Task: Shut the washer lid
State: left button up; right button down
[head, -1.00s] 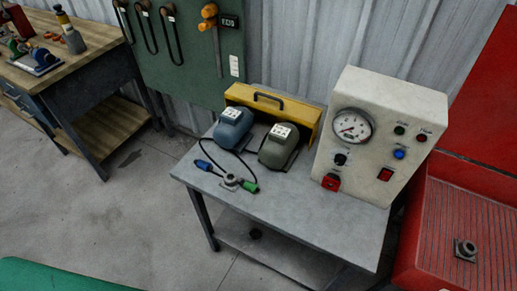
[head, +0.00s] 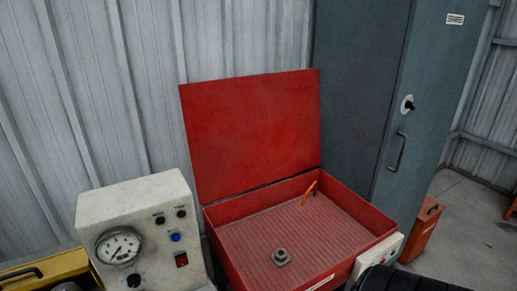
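The red washer (head: 290,235) stands in the lower middle of the head view as a shallow basin with a ribbed floor. Its red lid (head: 255,130) is open and stands upright along the back edge. A grey metal fitting (head: 281,257) lies on the basin floor, towards the front. An orange-handled item (head: 310,188) sits inside near the back wall. Neither of my grippers shows in the head view.
A cream gauge box (head: 145,225) stands just left of the washer. A tall grey-blue cabinet (head: 385,90) is close behind it at right. An orange-red container (head: 423,230) stands on the floor at right.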

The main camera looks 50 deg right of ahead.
aim_at(244, 134)
jog(key=z, duration=1.95)
